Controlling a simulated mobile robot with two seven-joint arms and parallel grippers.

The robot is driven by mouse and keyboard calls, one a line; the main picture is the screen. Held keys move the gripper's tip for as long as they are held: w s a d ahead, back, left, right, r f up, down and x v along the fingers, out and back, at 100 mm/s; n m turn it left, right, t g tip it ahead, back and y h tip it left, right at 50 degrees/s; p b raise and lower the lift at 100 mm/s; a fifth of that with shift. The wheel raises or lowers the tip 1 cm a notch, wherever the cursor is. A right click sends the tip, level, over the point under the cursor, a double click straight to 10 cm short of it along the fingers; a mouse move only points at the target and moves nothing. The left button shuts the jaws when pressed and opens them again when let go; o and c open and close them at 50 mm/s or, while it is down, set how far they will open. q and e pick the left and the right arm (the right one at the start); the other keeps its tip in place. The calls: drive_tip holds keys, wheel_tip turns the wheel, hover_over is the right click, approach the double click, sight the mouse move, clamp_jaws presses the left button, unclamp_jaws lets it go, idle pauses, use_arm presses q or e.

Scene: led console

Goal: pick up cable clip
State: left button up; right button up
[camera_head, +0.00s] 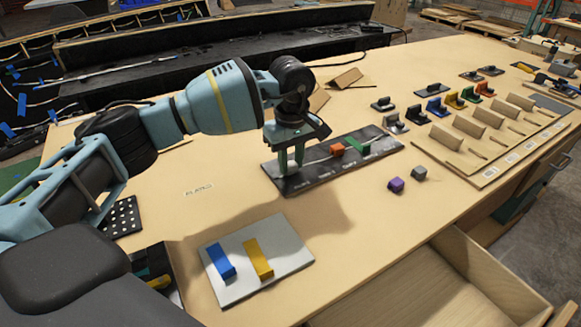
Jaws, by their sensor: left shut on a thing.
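My left gripper (291,160) reaches down onto the left part of a dark board (312,178) with a pale cable on it. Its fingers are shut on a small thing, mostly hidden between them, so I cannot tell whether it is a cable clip. To the right on the same board are an orange-red block (337,149) and a green block (357,147). A purple block (396,185) and a grey block (419,173) lie on the table just right of the board. My right gripper is not in view.
A grey plate (286,285) with a blue block (221,262) and a yellow block (258,259) lies at the front. Several coloured clip-shaped pieces (454,100) stand at the back right beside a wooden rack (486,168). An open drawer (410,297) juts out at the front right.

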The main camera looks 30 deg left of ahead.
sight(292, 165)
use_arm(q)
drive_tip(key=shift+r, duration=0.1)
drive_tip(key=shift+r, duration=0.45)
wheel_tip(292, 165, up, 2)
drive_tip(key=shift+r, duration=0.15)
drive_tip(key=s+d, duration=0.3)
drive_tip(key=s, duration=0.1)
drive_tip(key=s+d+r, duration=0.1)
drive_tip(key=s+d, duration=0.2)
drive_tip(key=s, duration=0.1)
drive_tip(key=s+d+b, duration=0.1)
drive_tip(key=s+d, duration=0.2)
drive_tip(key=s, duration=0.2)
drive_tip(key=shift+d+r, duration=0.15)
drive_tip(key=shift+r, duration=0.15)
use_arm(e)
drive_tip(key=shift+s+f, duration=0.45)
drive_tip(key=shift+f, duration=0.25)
